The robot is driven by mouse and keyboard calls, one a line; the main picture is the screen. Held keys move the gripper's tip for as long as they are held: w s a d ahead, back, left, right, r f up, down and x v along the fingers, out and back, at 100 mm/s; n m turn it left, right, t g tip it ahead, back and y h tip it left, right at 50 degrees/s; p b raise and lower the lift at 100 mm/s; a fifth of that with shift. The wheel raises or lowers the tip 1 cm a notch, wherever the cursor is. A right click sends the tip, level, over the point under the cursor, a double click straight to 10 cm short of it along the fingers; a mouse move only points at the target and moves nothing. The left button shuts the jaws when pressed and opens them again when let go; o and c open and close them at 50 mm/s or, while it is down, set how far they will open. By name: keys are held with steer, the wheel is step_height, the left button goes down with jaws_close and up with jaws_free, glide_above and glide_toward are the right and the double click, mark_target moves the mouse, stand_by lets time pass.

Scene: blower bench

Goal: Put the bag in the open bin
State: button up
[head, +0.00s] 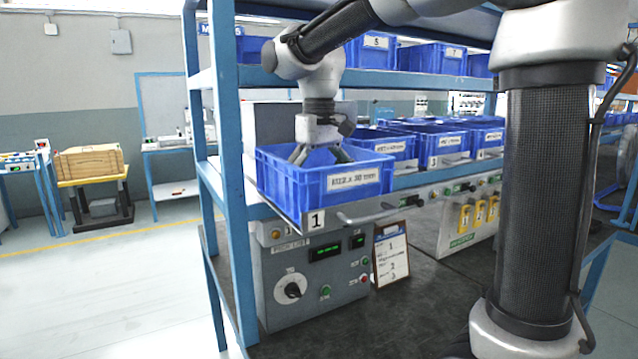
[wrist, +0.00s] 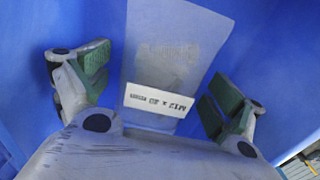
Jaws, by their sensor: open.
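The open blue bin (head: 325,184), labelled M12 x 30 mm, sits on the pulled-out tray marked 1. My gripper (head: 320,155) points down into it, with its lower fingers hidden behind the front wall. In the wrist view, my gripper (wrist: 158,75) is open, with one green-padded finger on each side of the bag (wrist: 162,60). The bag is pale and translucent, with a white printed label across it. Blue bin surfaces (wrist: 50,25) surround it. Gaps show between the bag and both finger pads. The bag is hidden in the head view.
More blue bins (head: 428,143) stand in a row to the right, and others (head: 432,57) fill the shelf above. A blue shelf post (head: 228,150) rises just left of the open bin. A grey control box (head: 315,272) and a clipboard (head: 391,255) stand below.

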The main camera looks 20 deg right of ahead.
step_height(320, 180, up, 12)
stand_by(0.4)
stand_by(0.3)
